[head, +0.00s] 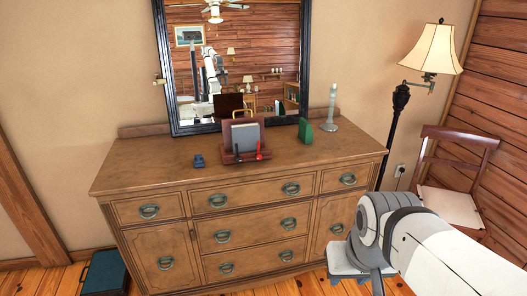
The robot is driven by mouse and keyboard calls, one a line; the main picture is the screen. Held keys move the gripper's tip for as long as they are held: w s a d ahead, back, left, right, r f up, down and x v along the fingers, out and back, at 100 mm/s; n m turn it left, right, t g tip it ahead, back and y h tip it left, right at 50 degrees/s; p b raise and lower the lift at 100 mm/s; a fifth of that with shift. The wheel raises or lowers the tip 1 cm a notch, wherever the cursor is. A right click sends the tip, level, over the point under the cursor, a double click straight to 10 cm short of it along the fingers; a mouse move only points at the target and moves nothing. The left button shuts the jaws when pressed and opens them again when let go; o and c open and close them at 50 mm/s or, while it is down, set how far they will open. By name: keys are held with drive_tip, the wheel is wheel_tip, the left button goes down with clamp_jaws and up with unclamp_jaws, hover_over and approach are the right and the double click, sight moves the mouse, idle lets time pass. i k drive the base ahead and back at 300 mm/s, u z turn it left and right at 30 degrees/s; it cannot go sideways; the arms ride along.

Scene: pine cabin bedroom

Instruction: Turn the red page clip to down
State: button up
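The red page clip (259,152) is on the front of a brown book stand (228,145) on the dresser top, toward the right of its lower ledge. It is small here; it seems to point up, but I cannot be sure. A dark clip (237,154) sits to its left. A grey book or tablet (245,137) leans on the stand behind both clips. My white arm enters at the lower right, well apart from the stand.
The wooden dresser (130,172) carries a small blue object (199,161), a green block (305,130) and a pale candlestick (331,108). A mirror (306,60) stands behind. A floor lamp (397,120) and chair (458,160) are at right. The dresser top's left is clear.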

sight(259, 157)
drive_tip(key=u, duration=0.05)
drive_tip(key=i, duration=1)
drive_tip(key=z, duration=0.05)
